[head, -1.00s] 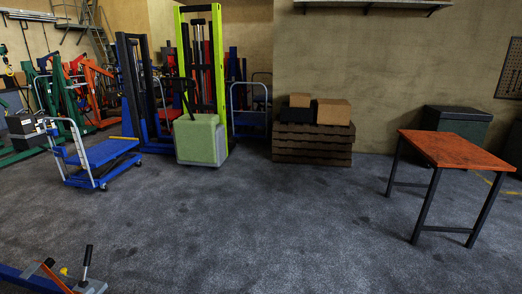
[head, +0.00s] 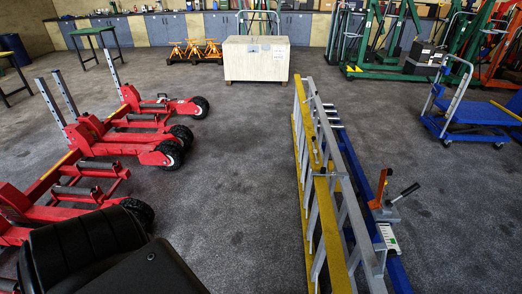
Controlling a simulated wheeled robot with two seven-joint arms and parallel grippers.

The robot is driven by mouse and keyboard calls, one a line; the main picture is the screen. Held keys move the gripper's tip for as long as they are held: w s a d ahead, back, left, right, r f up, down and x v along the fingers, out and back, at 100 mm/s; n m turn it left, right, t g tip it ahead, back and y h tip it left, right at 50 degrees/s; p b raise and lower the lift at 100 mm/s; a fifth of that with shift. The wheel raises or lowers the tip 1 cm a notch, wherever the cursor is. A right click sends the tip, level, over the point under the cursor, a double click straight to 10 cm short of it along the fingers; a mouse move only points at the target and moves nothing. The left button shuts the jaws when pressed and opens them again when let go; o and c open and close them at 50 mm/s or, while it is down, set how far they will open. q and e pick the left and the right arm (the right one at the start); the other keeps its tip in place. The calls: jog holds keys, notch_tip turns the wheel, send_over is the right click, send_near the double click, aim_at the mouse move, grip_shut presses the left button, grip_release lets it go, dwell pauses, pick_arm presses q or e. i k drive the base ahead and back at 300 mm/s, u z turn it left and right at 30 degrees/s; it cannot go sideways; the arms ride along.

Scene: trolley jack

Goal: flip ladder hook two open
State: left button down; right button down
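A yellow and silver ladder (head: 323,203) stretches away from the bottom edge, right of centre in the head view. A blue beam (head: 356,168) runs along its right side. An orange upright piece (head: 381,188) and a black-handled lever (head: 403,193) stand at the beam, beside a grey block. I cannot tell which part is ladder hook two, or whether a hook is open or shut. Neither of my grippers shows in this view.
Red wheeled jacks (head: 125,140) stand at the left. A pale crate (head: 256,59) stands at the back, and a blue trolley (head: 470,117) at the right. Dark floor (head: 225,160) is clear between the jacks and the ladder. A black shape fills the lower left.

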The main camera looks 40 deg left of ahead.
aim_at(345, 175)
jog(key=u, duration=0.8)
jog(key=k, duration=0.5)
jog(key=u, duration=1.15)
jog(key=i, duration=2.5)
jog(key=z, duration=3)
